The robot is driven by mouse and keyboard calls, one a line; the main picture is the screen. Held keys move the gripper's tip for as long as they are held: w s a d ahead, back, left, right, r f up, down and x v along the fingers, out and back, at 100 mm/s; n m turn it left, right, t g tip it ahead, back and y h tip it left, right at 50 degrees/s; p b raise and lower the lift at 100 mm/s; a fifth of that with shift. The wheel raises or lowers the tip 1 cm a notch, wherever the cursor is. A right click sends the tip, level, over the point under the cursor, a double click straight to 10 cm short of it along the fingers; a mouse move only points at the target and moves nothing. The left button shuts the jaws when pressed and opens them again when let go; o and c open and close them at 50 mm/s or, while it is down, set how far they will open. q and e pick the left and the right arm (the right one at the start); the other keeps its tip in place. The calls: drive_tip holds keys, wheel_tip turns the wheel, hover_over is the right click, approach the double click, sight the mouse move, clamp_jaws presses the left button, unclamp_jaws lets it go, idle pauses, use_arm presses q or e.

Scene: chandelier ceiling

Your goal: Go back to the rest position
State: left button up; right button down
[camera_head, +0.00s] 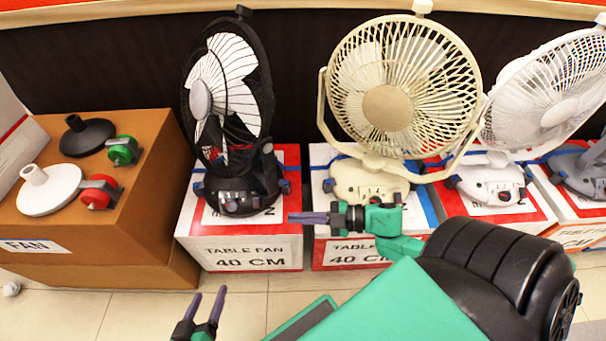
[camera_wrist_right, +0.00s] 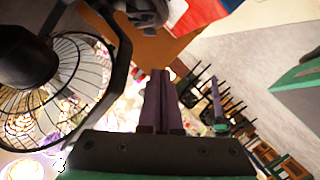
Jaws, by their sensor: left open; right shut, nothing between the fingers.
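My right gripper (camera_head: 300,217) comes in from the right in the head view, with its fingers together and empty. It points left in front of the fan boxes, near the black fan's base and the cream fan's base. In the right wrist view its closed fingers (camera_wrist_right: 160,100) stand in the middle with nothing between them. My left gripper (camera_head: 208,308) is low in the head view, its fingers apart and empty, over the tiled floor in front of the boxes.
A black fan (camera_head: 240,176), a cream fan (camera_head: 388,107) and a white fan (camera_head: 545,108) stand on white-and-red boxes (camera_head: 245,252). A brown box (camera_head: 150,215) at left carries a black base (camera_head: 87,138) and a white base (camera_head: 50,192). Bare floor (camera_head: 60,315) shows at front left.

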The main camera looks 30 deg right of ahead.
use_arm(q)
drive_tip(key=shift+a, duration=0.25)
use_arm(e)
drive_tip(key=shift+s+d, duration=0.35)
drive_tip(key=shift+d, duration=0.05)
